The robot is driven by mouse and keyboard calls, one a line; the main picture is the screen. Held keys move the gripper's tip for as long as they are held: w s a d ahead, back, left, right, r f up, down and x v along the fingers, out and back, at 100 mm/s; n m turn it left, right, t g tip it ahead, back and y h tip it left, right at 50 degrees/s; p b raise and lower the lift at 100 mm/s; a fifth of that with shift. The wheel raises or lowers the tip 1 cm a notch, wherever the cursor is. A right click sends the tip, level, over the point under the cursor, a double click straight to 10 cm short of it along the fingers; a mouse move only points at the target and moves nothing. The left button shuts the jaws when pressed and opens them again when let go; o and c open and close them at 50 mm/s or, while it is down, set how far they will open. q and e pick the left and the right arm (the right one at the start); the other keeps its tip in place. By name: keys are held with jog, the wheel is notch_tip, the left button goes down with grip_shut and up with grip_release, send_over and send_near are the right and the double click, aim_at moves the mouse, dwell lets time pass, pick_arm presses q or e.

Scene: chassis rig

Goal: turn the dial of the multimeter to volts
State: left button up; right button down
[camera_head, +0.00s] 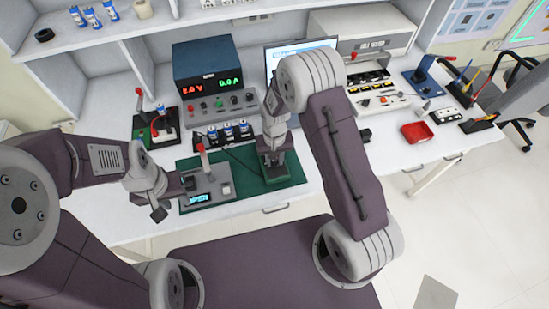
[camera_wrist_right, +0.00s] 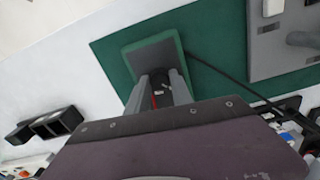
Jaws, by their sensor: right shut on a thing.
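The multimeter appears to be the dark grey, green-edged unit (camera_wrist_right: 155,52) on the green mat, under my right gripper. In the head view, my right gripper (camera_head: 272,160) points down over the mat's right part and hides most of the unit. In the right wrist view, its two grey fingers (camera_wrist_right: 160,92) are shut on a small dark part with a red mark, which seems to be the dial. The dial's setting cannot be read. My left gripper (camera_head: 172,199) is at the mat's left edge, its fingers apart, beside a grey device with a blue display (camera_head: 199,198).
The green mat (camera_head: 240,190) lies at the bench's front edge. A black cable crosses it. A power supply with red and green digits (camera_head: 208,78) stands behind. A red tray (camera_head: 417,132) and a blue stand (camera_head: 425,80) are at the right. White bench top is clear at the front right.

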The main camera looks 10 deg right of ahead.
jog(key=shift+m+p, duration=0.3)
jog(key=shift+m, duration=1.2)
jog(key=c, duration=1.1)
grip_release()
notch_tip(320, 180, up, 9)
jog(key=shift+r, duration=0.1)
